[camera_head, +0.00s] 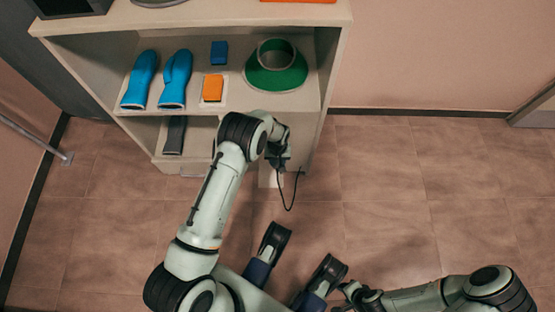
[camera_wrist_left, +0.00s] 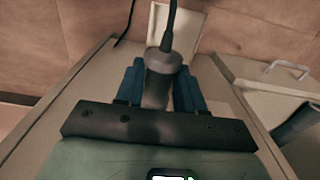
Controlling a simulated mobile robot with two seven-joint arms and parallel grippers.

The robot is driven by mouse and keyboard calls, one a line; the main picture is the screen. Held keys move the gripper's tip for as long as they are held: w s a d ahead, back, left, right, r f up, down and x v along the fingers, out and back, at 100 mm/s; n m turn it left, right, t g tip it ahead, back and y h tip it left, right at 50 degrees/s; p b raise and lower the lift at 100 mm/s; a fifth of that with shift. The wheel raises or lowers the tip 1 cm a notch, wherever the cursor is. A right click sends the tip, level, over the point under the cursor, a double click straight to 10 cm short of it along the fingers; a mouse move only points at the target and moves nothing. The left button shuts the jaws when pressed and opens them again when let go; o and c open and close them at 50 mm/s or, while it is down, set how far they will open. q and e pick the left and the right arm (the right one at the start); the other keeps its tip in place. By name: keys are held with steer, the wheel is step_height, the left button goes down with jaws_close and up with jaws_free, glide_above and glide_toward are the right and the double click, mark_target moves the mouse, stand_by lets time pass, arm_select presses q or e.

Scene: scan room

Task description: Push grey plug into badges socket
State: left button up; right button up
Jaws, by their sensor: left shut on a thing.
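My left gripper (camera_head: 278,157) is at the lower right front of the shelf unit. In the left wrist view its two blue fingers (camera_wrist_left: 158,88) are shut on the grey plug (camera_wrist_left: 157,82), with its cable (camera_wrist_left: 171,25) running up out of the picture. In the head view the black cable (camera_head: 290,200) hangs in a loop below the gripper. A pale panel (camera_wrist_left: 188,20) shows behind the plug, apart or touching I cannot tell. No badges socket can be made out. My right gripper (camera_head: 350,290) is low in the head view, its fingers unclear.
The shelf unit (camera_head: 332,75) holds blue boot-like items (camera_head: 142,80), a blue block (camera_head: 219,53), an orange block (camera_head: 212,88) and a green collar (camera_head: 275,78). A dark slab (camera_head: 175,136) stands in the lower compartment. The tiled floor (camera_head: 400,180) to the right is clear.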

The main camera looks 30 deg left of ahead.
arm_select(q)
steer(key=shift+w+a+b, duration=0.2)
steer(key=shift+w+b, duration=0.1)
steer(key=shift+b, duration=0.2)
arm_select(e)
steer(key=shift+f, duration=0.4)
arm_select(q)
steer(key=shift+w+a+b, duration=0.25)
steer(key=shift+w+b, duration=0.15)
steer(key=shift+w, duration=0.05)
arm_select(e)
steer(key=shift+w+f, duration=0.15)
steer(key=shift+f, duration=0.15)
arm_select(q)
steer(key=o, duration=1.2)
steer(key=shift+o, duration=0.2)
arm_select(e)
steer(key=s+g, duration=0.2)
steer(key=s, duration=0.3)
arm_select(q)
step_height(320, 180, up, 13)
steer(key=p, duration=0.4)
steer(key=shift+r, duration=0.2)
arm_select(e)
steer(key=w+r+t, duration=0.3)
steer(key=w+r, duration=0.1)
steer(key=w, duration=0.4)
steer(key=shift+a, duration=0.25)
